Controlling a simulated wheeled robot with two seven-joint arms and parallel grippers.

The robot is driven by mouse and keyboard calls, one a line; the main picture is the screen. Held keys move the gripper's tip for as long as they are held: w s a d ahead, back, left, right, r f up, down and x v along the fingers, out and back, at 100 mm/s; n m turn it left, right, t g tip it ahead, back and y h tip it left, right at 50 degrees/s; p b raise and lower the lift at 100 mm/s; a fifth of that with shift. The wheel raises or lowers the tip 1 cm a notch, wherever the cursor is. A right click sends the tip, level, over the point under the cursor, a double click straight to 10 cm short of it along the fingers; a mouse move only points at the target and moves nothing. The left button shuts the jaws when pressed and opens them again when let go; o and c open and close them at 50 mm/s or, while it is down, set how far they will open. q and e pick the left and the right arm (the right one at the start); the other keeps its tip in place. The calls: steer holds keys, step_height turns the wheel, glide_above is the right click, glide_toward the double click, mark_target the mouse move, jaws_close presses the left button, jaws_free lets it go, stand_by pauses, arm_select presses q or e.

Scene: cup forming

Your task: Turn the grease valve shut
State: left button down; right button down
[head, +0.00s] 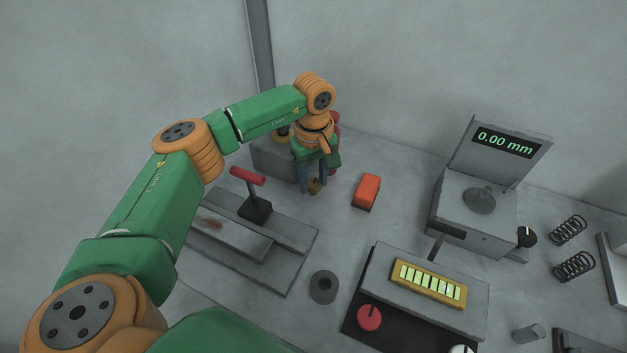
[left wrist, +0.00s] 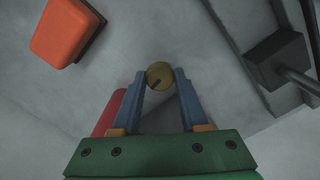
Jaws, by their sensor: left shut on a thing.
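The grease valve shows as a small round brass knob (left wrist: 159,75) with a dark pointer mark, between the blue fingertips in the left wrist view. In the head view the brass knob (head: 315,187) sits low at the fingertips, partly hidden by them. My left gripper (head: 313,181) points down and is shut on the knob; its two fingers (left wrist: 160,82) stand on either side of it. The mark on the knob runs slantwise in the left wrist view. My right gripper is not in view.
A red-orange block (head: 367,190) lies right of the gripper. A red-handled lever (head: 248,176) stands to the left on a grey slide. A red object (head: 335,118) and a grey box (head: 270,160) are behind my wrist. A gauge reading 0.00 mm (head: 505,141) stands at right.

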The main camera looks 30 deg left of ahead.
mark_target(314, 183)
arm_select(q)
steer(key=shift+m, duration=0.6)
steer(key=shift+c, duration=2.1)
jaws_free()
step_height(314, 183, up, 7)
steer(key=shift+d+r+b, duration=0.1)
steer(key=shift+b, duration=0.4)
